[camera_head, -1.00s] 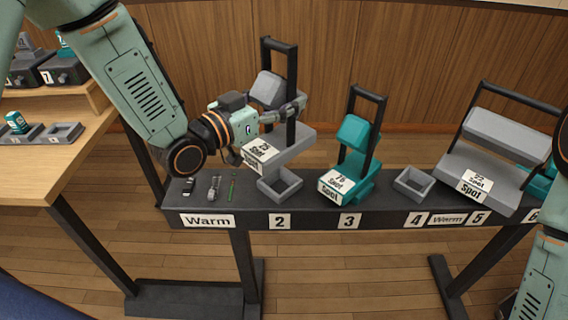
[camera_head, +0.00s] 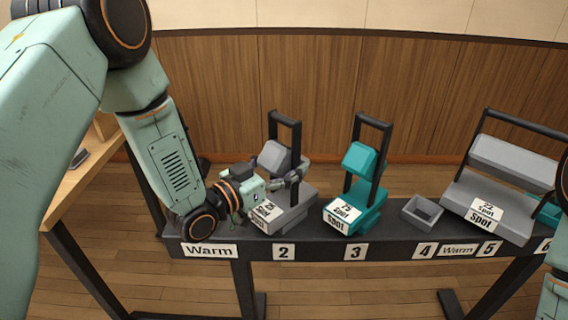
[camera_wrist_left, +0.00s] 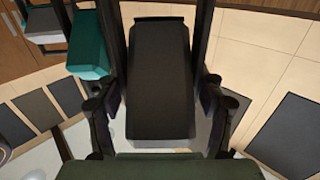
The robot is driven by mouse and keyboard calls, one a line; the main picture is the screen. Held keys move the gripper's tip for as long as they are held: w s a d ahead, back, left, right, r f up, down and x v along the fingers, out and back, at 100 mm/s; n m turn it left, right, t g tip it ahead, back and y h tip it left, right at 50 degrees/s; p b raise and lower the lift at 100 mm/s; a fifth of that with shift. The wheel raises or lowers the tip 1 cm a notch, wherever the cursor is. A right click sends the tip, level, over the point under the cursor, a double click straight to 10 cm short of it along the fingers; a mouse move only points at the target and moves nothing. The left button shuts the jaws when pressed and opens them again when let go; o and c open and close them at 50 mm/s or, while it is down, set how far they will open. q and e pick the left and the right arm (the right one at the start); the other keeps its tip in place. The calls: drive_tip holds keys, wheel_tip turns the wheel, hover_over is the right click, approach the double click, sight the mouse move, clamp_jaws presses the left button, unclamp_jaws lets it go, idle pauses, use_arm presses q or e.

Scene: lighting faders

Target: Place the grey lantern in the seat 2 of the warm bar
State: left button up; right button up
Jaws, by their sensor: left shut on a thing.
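The grey lantern (camera_head: 291,212), with a dark upright handle frame and a "25 Spot" label, stands upright at seat 2 of the dark warm bar (camera_head: 318,247), above the "2" label. The seat's tray is hidden under it. My left gripper (camera_head: 285,182) comes in from the left and is shut on the grey lantern. In the left wrist view the lantern's dark body (camera_wrist_left: 160,80) fills the middle between the fingers. I cannot tell whether its base rests fully in the seat. My right gripper is not in view.
A teal lantern (camera_head: 352,205) stands close by at seat 3. An empty grey tray (camera_head: 422,212) sits at seat 4. A wide grey lantern (camera_head: 490,205) stands at seat 5. A wooden table (camera_head: 85,175) is at the left.

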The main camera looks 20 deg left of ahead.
use_arm(q)
drive_tip(key=o, duration=1.8)
drive_tip(key=shift+s, duration=0.1)
drive_tip(key=shift+r, duration=0.15)
drive_tip(key=p+v, duration=0.3)
drive_tip(key=v, duration=0.9)
